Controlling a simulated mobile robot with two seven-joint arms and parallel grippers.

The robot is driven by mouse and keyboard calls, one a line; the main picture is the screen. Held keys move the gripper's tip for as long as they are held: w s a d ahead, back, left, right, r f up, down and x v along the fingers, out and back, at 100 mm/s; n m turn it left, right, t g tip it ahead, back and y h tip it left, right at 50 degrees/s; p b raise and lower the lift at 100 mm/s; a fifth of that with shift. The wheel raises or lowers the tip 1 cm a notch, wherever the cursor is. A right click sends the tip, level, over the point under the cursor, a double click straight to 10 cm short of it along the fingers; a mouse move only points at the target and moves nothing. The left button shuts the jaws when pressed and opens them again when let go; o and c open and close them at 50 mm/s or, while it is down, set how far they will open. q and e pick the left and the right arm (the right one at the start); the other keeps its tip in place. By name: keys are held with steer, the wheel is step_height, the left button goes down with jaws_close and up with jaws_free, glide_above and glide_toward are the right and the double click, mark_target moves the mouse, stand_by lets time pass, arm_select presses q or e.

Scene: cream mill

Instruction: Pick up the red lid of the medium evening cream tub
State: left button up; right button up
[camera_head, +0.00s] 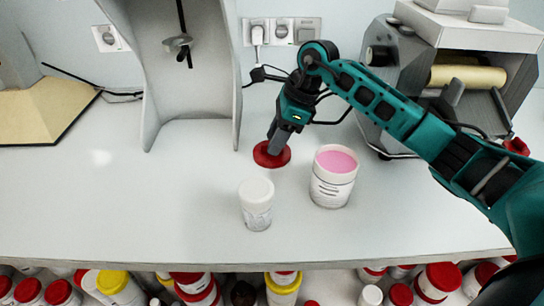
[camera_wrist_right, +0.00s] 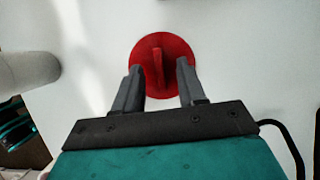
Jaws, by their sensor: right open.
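The red lid (camera_head: 272,154) lies flat on the white worktop, behind the two tubs. In the right wrist view the lid (camera_wrist_right: 178,75) is a red disc with a raised ridge across its middle. My right gripper (camera_head: 277,143) points down at the lid. In the right wrist view its two fingers (camera_wrist_right: 158,80) are apart, one on each side of the ridge, with nothing between their tips but the lid below. I cannot tell whether the fingertips touch it. An open tub (camera_head: 334,178) with pink cream stands to the right of the lid. My left gripper is not in view.
A white-capped jar (camera_head: 256,204) stands in front of the lid. A grey stand (camera_head: 188,70) is behind left, and a grey machine with a roller (camera_head: 467,75) is behind right.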

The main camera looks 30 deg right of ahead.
steer(key=shift+a+f, duration=0.15)
steer(key=shift+f, duration=0.35)
steer(key=shift+r, duration=0.1)
steer(key=shift+c, duration=0.5)
jaws_close()
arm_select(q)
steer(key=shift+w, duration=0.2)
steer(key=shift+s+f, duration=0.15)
arm_select(e)
steer(key=shift+r, duration=0.1)
